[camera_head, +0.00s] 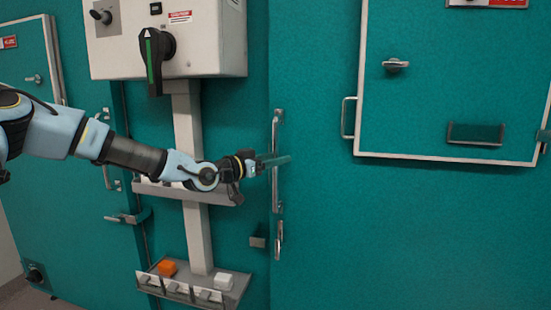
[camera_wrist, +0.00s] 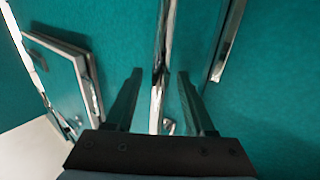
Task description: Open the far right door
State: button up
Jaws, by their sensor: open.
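The far right door (camera_head: 325,220) is a large teal door that looks shut. A long vertical chrome handle (camera_head: 277,125) runs near its left edge. My gripper (camera_head: 274,161) is at the middle of this handle, reaching in from the left. In the wrist view my gripper (camera_wrist: 160,74) is open, with one dark finger on each side of a chrome bar (camera_wrist: 158,88), which looks like the handle. I cannot tell whether either finger touches it. A smaller chrome latch (camera_head: 279,240) sits below the handle.
A white control box (camera_head: 165,40) with a black rotary switch hangs on a grey post left of the handle. My arm passes in front of a shelf (camera_head: 158,191) on that post. A lower tray (camera_head: 190,292) holds orange and white blocks. A white-framed hatch (camera_head: 440,100) is at right.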

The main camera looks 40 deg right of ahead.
jog(key=shift+c, duration=0.2)
grip_shut()
dwell(1.1)
